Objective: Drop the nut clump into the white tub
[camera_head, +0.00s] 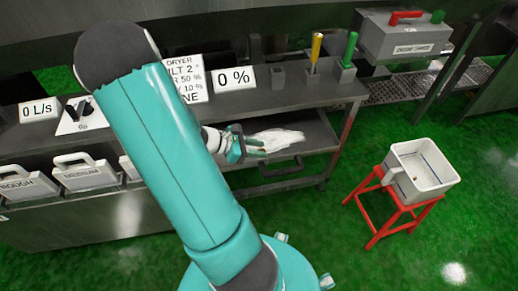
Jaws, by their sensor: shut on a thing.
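My gripper (249,148) is small in the view, over the grey tray-like shelf at the front of the bench. It is shut on a small tan piece, which looks like the nut clump (260,150) and is mostly hidden by the fingers. A pale white patch lies just right of the fingers; I cannot tell whether it is glare or material. The white tub (423,188) stands upright at the right on a red stool (374,222), well apart from my gripper. Its open top shows, with a dark line on the inner wall.
The grey bench (255,99) carries sign plates and yellow- and green-handled tools in holders. Its tray shelf (318,130) has a front handle. Labelled bins (85,177) stand at the left. A grey box (405,40) is at the back right. Green floor lies clear between bench and stool.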

